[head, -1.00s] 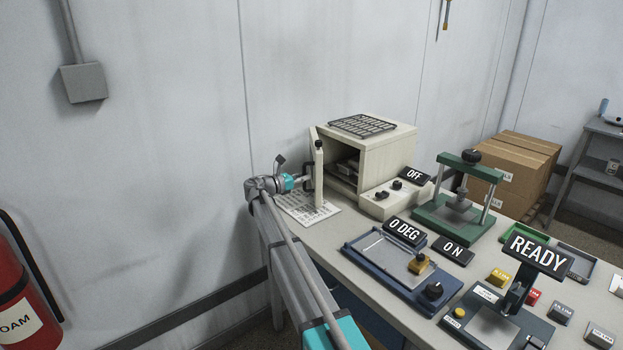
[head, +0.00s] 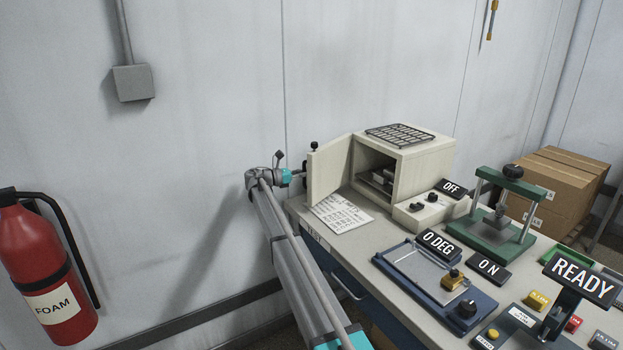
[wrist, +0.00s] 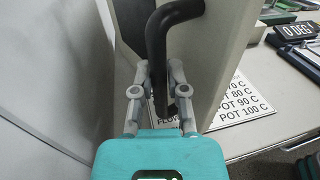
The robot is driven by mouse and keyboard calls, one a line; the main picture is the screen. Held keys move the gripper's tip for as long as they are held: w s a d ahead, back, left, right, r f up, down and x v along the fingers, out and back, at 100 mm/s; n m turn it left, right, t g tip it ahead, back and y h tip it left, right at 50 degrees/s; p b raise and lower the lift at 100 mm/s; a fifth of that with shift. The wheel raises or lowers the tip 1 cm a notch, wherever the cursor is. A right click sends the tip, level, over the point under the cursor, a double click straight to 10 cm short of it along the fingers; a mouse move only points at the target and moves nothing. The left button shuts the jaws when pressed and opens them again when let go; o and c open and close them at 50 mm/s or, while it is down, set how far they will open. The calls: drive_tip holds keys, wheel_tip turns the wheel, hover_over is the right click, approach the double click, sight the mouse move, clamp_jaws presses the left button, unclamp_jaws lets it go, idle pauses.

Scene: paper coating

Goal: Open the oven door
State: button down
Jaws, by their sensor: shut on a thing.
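The oven (head: 425,158) is a cream box at the back of the bench. Its door (head: 330,169) stands wide open, swung out to the left, and the dark inside (head: 376,168) shows. My gripper (head: 300,174) is at the door's outer face, partly hidden by the door edge in the head view. In the wrist view, my gripper (wrist: 158,90) is shut on the black door handle (wrist: 157,45), with a finger on either side of the bar. The door panel (wrist: 205,60) fills the space beyond the handle.
A printed sheet (head: 342,214) lies below the door. A control box with knobs (head: 421,211) and an OFF sign (head: 454,188) stand by the oven. A blue coater (head: 436,278) and a green press (head: 500,220) occupy the bench. The wall is close on the left.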

drive_tip(key=shift+w+a, duration=0.25)
drive_tip(key=shift+w, duration=0.3)
drive_tip(key=c, duration=0.6)
unclamp_jaws()
drive_tip(key=shift+c, duration=0.2)
drive_tip(key=shift+a, duration=0.15)
drive_tip(key=v, duration=1.1)
drive_tip(key=shift+s+a, duration=0.15)
drive_tip(key=shift+a, duration=0.15)
